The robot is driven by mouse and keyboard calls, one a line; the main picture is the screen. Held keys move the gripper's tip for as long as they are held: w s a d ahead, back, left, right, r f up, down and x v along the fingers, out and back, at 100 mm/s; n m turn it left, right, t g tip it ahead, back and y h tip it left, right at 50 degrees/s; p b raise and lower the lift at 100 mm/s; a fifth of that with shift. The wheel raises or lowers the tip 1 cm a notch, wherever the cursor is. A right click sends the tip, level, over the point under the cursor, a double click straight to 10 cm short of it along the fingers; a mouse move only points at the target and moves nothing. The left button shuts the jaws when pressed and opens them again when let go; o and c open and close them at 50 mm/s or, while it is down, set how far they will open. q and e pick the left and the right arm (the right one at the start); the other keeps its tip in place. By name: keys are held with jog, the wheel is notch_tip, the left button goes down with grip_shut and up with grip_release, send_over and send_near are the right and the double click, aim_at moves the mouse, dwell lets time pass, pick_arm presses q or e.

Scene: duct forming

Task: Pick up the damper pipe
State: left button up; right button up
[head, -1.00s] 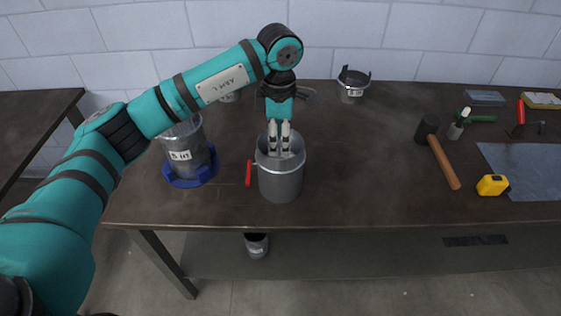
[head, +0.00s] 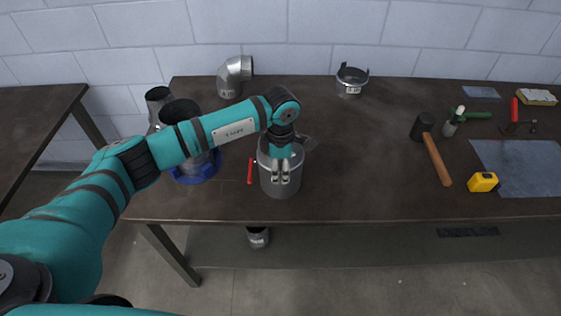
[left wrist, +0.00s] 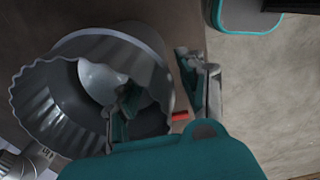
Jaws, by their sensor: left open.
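The damper pipe (head: 268,185) is a grey metal cylinder standing upright on the table, with a red handle (head: 250,172) on its left side. In the left wrist view the pipe (left wrist: 38,95) shows its crimped rim and a round plate inside. My left gripper (head: 281,178) is open at the pipe's near side, its fingers overlapping the near wall. In the left wrist view one finger of the gripper (left wrist: 160,85) shows over the pipe's opening and the other outside the rim. Contact with the wall cannot be told. My right gripper is not in view.
A pipe in a blue ring holder (head: 197,176) stands left, partly behind my arm. A metal elbow (head: 233,78) and a short collar (head: 351,82) are at the back. A mallet (head: 434,150), a yellow tape measure (head: 482,182) and a metal sheet (head: 525,165) lie right. The middle right is clear.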

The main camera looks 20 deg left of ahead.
pick_arm(q)
jog(key=shift+c, duration=0.3)
grip_shut()
jog(key=shift+w+r, duration=0.1)
jog(key=shift+r, duration=0.05)
